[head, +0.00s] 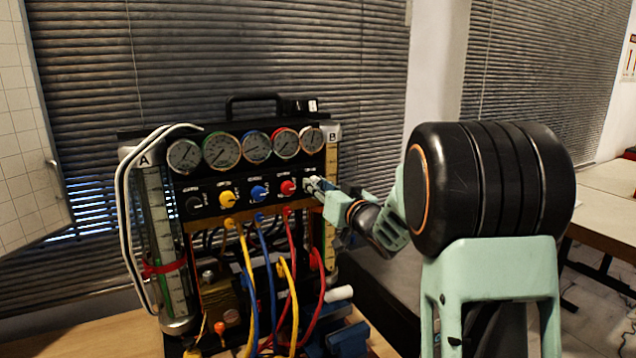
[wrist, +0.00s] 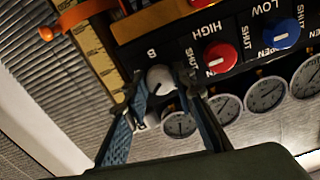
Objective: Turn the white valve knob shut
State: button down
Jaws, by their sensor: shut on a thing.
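The white valve knob (wrist: 161,80) sits at the end of the gauge rig's panel, beside the letter B. In the wrist view its round face shows between my two fingers, with a dark pointer mark on it. My gripper (wrist: 160,93) is shut on the knob, one finger on each side. In the head view my gripper (head: 312,186) reaches the right end of the knob row, and its fingers largely cover the white knob there.
The red knob (head: 288,187), blue knob (head: 259,193) and yellow knob (head: 227,199) stand left of my gripper. Several round gauges (head: 257,147) sit above. Coloured hoses (head: 291,250) hang below. Column B (head: 331,190) stands close on the right.

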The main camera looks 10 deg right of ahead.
jog(key=shift+m+p, duration=1.65)
jog(key=shift+m, duration=1.95)
jog(key=c, duration=1.6)
grip_release()
jog(key=v, duration=1.2)
